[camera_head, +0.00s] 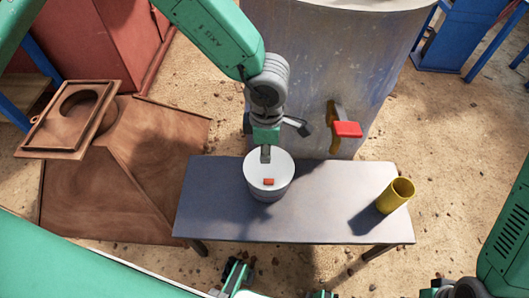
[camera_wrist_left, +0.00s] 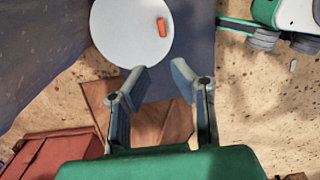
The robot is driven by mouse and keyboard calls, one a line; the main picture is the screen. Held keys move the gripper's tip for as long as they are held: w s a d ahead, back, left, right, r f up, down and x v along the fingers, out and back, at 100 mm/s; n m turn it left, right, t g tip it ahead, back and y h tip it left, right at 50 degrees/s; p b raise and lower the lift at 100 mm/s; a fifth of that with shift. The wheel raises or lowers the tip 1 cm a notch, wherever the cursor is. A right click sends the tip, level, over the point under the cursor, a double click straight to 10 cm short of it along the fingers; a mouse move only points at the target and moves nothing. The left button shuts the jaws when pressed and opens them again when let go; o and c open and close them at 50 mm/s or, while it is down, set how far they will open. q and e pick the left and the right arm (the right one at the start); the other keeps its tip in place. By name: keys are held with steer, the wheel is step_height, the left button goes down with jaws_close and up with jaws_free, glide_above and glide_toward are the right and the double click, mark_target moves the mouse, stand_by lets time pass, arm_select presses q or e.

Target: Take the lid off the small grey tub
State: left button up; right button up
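The small grey tub (camera_head: 268,195) stands upright on the table. Its pale round lid (camera_head: 256,169) is on top, with a small orange-red grip (camera_head: 268,182). In the left wrist view the lid (camera_wrist_left: 125,38) and its grip (camera_wrist_left: 161,27) are beyond the fingertips, at the top of the picture. My left gripper (camera_head: 265,154) hangs over the back edge of the lid; its fingers (camera_wrist_left: 158,77) are apart with nothing between them. I cannot tell whether they touch the lid. My right gripper cannot be made out clearly at the bottom of the head view.
The grey table (camera_head: 330,205) has free room right of the tub, up to a yellow cup (camera_head: 395,196). Behind stands a large grey drum (camera_head: 345,60) with a red-handled lever (camera_head: 346,129). A brown metal hopper (camera_head: 150,160) lies at the left.

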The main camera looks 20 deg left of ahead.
arm_select(q)
steer(key=b, duration=0.2)
glide_toward(264, 179)
steer(key=shift+w+d+f, duration=0.1)
steer(key=shift+d+f, duration=0.4)
steer(key=shift+d, duration=0.4)
steer(key=f, duration=0.2)
steer(key=a+f+b, duration=0.1)
steer(key=shift+f, duration=0.4)
steer(key=shift+a+f, duration=0.35)
steer(key=shift+a, duration=0.2)
steer(key=f+b, duration=0.1)
steer(key=f, duration=0.1)
steer(key=d+f+b, duration=0.1)
steer(key=f+b, duration=0.1)
steer(key=shift+d+f, duration=0.1)
steer(key=shift+f, duration=0.15)
steer(key=shift+d+f, duration=0.15)
steer(key=shift+a, duration=0.5)
jaws_close()
steer(key=shift+a, duration=0.15)
arm_select(e)
step_height(264, 179, down, 7)
steer(key=shift+s+d+r, duration=0.15)
steer(key=shift+d+r, duration=0.05)
steer(key=shift+d, duration=0.15)
